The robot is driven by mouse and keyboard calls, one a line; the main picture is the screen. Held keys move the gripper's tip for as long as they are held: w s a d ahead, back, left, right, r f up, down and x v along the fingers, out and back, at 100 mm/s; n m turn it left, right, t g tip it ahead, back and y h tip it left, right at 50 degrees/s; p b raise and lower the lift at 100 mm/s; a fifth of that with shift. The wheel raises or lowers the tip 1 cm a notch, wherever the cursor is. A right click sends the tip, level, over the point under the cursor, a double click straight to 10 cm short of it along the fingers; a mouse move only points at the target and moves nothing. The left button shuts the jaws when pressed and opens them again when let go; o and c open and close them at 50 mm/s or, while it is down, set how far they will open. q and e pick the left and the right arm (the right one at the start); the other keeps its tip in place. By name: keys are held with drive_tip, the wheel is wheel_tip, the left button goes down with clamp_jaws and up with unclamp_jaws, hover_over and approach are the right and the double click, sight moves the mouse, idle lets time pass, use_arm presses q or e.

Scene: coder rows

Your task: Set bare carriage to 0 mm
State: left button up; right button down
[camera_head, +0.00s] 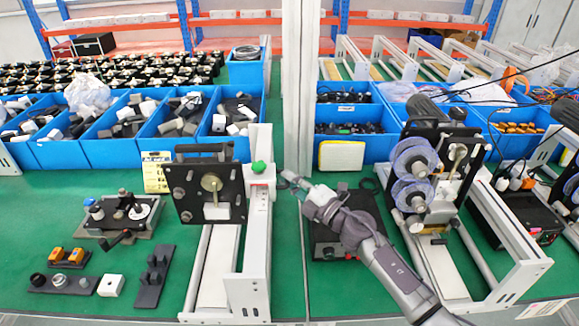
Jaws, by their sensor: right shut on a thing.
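The bare carriage (183,193) is a black plate with a round brass-coloured hub and no spools, on the left white rail frame (257,285). A white block (262,182) with a green knob (258,167) sits at its right side, over the rail. My right gripper (285,177) comes in from the lower right and is shut at the carriage's right side, by the white block. The exact part between its fingers is too small to make out. Scale marks along the rail are too small to read. My left gripper is not in view.
A second carriage with two bluish spools (412,160) stands on the right rail frame (520,270). A black box (325,245) lies under my right arm. A fixture (122,212) and small parts (111,285) lie at left. Blue bins (110,150) line the back.

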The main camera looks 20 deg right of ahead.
drive_tip(key=s, duration=0.2)
drive_tip(key=shift+s+a+f, duration=0.2)
drive_tip(key=shift+s+a, duration=0.1)
drive_tip(key=shift+a, duration=0.1)
drive_tip(key=c, duration=1.2)
unclamp_jaws()
drive_tip(key=shift+s+r, duration=0.1)
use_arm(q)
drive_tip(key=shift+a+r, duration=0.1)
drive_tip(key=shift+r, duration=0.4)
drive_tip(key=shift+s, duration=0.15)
use_arm(e)
drive_tip(key=shift+d, duration=0.1)
drive_tip(key=v, duration=1.2)
drive_tip(key=shift+r, duration=0.1)
